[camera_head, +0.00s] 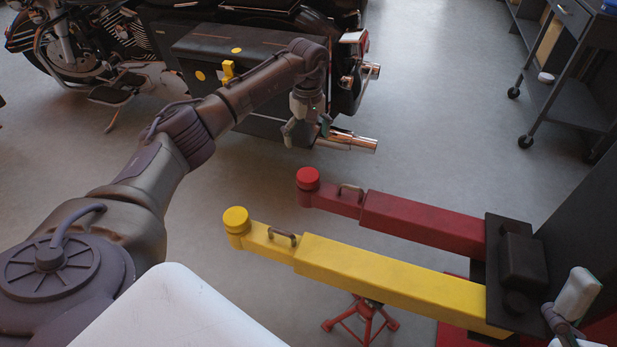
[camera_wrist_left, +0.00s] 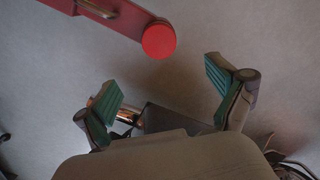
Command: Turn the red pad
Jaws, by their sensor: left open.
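The red pad (camera_head: 308,178) is a round disc on the free end of a red lift arm (camera_head: 425,222). In the left wrist view the pad (camera_wrist_left: 158,39) lies just beyond the fingertips, near the top middle. My left gripper (camera_head: 306,132) hangs above and behind the pad in the head view, apart from it. Its two green-padded fingers are spread and empty in the wrist view (camera_wrist_left: 164,82). Part of what looks like my right gripper (camera_head: 572,305) shows at the lower right edge; its jaws cannot be made out.
A yellow lift arm (camera_head: 390,280) with a yellow pad (camera_head: 236,219) runs alongside the red one. A black motorcycle (camera_head: 240,50) with chrome exhaust (camera_head: 347,142) stands close behind my left gripper. A dark cart (camera_head: 570,95) stands at upper right. The floor between is clear.

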